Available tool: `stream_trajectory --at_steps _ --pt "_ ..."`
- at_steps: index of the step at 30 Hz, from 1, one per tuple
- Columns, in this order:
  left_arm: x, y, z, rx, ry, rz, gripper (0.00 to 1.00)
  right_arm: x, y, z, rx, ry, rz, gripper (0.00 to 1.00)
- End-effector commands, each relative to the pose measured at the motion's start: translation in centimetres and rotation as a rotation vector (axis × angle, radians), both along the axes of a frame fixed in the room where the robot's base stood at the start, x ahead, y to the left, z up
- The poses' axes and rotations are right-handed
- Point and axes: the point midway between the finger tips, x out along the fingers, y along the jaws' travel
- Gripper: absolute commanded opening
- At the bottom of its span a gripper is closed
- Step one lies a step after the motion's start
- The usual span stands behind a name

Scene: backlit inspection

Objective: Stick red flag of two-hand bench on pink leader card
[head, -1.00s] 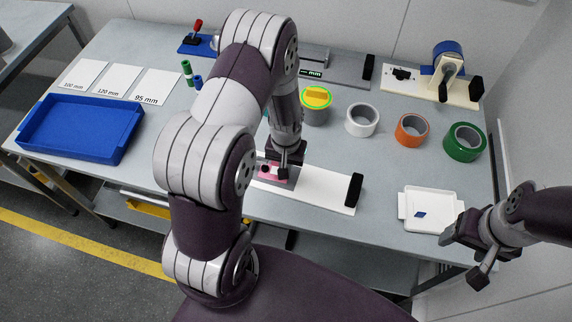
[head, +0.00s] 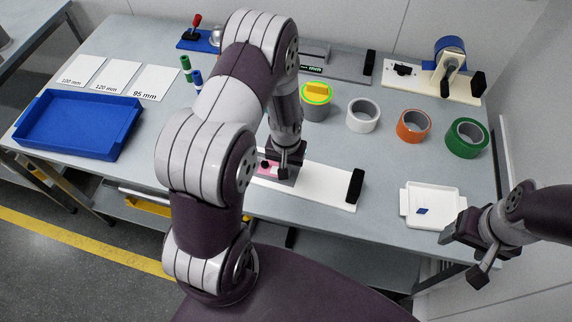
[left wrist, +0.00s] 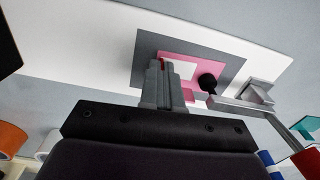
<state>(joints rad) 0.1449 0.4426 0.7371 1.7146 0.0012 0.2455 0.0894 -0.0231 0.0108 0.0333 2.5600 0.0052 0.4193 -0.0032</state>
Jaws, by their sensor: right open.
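The two-hand bench (head: 325,193) is a long white board with a black block at its right end. The pink leader card (head: 267,167) lies on a grey plate on it, mostly covered by my left arm. My right gripper (head: 461,250) is open and empty at the front right, off the table edge.
A blue tray (head: 48,148) and number cards lie at left.

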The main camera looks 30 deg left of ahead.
Motion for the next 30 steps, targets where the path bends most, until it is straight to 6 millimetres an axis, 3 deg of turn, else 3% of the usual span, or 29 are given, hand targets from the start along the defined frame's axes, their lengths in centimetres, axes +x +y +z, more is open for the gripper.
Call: stream_trajectory --at_steps 6,9,19,23,30 --pt "0.0 0.0 0.0 0.000 0.000 0.000 0.00 0.0 0.0 0.0 0.000 0.000 0.000 0.66" --pt "0.0 0.0 0.0 0.000 0.000 0.000 0.32 0.0 0.0 0.0 0.000 0.000 0.000 0.66" --pt "0.1 0.0 0.5 0.000 -0.002 0.000 0.32 0.0 0.0 0.0 0.000 0.000 0.000 0.66" --pt "0.1 0.0 3.0 0.001 -0.005 0.000 0.32 0.0 0.0 -0.2 0.000 0.000 0.000 0.66" --pt "0.1 0.0 9.4 0.000 -0.006 0.000 0.32 0.0 0.0 -0.4 0.000 0.000 0.000 0.66"
